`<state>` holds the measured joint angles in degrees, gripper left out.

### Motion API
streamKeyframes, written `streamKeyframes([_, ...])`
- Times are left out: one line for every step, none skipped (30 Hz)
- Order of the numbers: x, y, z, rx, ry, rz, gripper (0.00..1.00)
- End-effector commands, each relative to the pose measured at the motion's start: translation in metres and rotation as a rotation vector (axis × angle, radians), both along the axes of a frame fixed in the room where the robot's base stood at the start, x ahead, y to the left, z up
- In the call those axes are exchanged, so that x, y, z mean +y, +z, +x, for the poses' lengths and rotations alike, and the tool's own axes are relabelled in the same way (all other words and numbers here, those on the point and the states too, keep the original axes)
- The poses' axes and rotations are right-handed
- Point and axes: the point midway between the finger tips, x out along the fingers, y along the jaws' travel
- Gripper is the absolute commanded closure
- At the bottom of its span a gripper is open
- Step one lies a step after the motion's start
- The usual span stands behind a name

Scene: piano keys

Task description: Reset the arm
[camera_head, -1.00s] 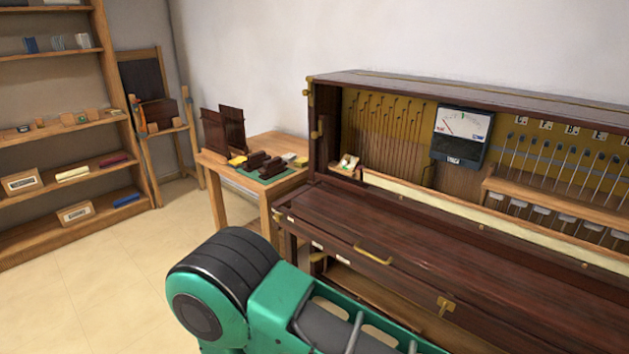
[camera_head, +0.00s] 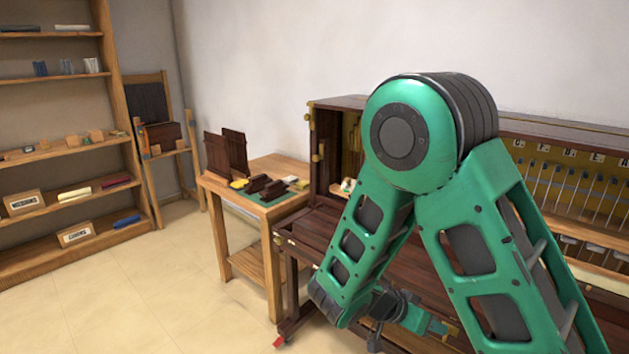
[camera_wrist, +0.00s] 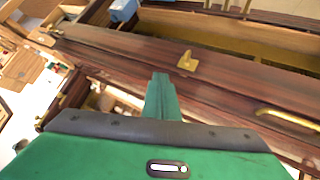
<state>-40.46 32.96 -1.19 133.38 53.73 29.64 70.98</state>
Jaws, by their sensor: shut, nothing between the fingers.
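My gripper (camera_wrist: 161,82) shows in the wrist view as green fingers shut together, with nothing between them. It is over the dark wooden piano (camera_wrist: 110,55), whose brass latch (camera_wrist: 187,61) is just beyond the fingertips and whose brass handle (camera_wrist: 287,118) is to the right. I cannot tell the height of the gap. In the head view my green arm is folded up high and hides the middle of the piano (camera_head: 335,104); my gripper is low in front of it, partly hidden.
A wooden side table (camera_head: 262,205) with dark blocks and a green mat stands left of the piano. A shelf unit (camera_head: 128,90) and an easel-like stand (camera_head: 190,140) are further left. The tiled floor (camera_head: 140,290) at the lower left is clear.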

Motion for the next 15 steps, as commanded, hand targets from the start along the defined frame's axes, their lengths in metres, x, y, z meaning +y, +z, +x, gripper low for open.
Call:
streamKeyframes([-0.016, 0.011, -0.005, 0.029, -0.029, 0.034, 1.00])
streamKeyframes([-0.023, 0.015, -0.009, 0.054, -0.042, 0.053, 1.00])
streamKeyframes([-0.033, 0.021, -0.015, 0.084, -0.054, 0.080, 1.00])
streamKeyframes([-0.040, 0.026, -0.019, 0.107, -0.064, 0.101, 1.00])
streamKeyframes([-0.048, 0.030, -0.024, 0.128, -0.072, 0.123, 1.00])
streamKeyframes([-0.057, 0.036, -0.031, 0.157, -0.082, 0.153, 1.00])
streamKeyframes([-0.063, 0.040, -0.036, 0.177, -0.087, 0.176, 1.00])
streamKeyframes([-0.069, 0.045, -0.041, 0.196, -0.091, 0.199, 1.00])
streamKeyframes([-0.077, 0.050, -0.048, 0.220, -0.094, 0.233, 1.00])
streamKeyframes([-0.083, 0.055, -0.054, 0.237, -0.096, 0.257, 1.00])
streamKeyframes([-0.088, 0.059, -0.061, 0.255, -0.098, 0.283, 1.00])
streamKeyframes([-0.095, 0.064, -0.068, 0.274, -0.096, 0.317, 1.00])
streamKeyframes([-0.099, 0.068, -0.075, 0.288, -0.095, 0.342, 1.00])
streamKeyframes([-0.103, 0.072, -0.081, 0.300, -0.090, 0.369, 1.00])
streamKeyframes([-0.109, 0.078, -0.089, 0.318, -0.085, 0.404, 1.00])
